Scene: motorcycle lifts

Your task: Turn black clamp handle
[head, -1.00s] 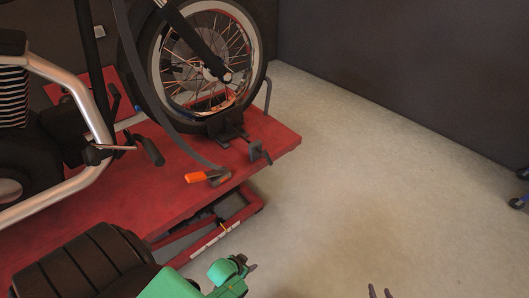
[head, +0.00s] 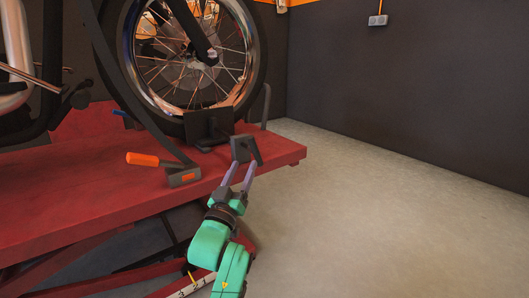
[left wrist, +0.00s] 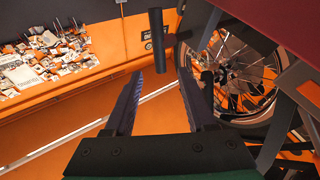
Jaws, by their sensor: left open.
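The black clamp handle (head: 245,149) sticks out at the front of the wheel clamp (head: 208,127), near the corner of the red lift platform. In the left wrist view a dark upright grip, which looks like the handle (left wrist: 157,40), stands just beyond and between the fingertips. My left gripper (head: 242,164) is open, its two fingers reaching up to the handle from below. In the left wrist view the gap of the left gripper (left wrist: 160,72) looks empty; I cannot tell whether a finger touches the handle. My right gripper is out of view.
The motorcycle's front wheel (head: 187,55) stands in the clamp on the red lift platform (head: 85,195). A strap with an orange handle (head: 142,159) lies left of the clamp handle. Grey floor (head: 370,210) to the right is clear up to the dark wall.

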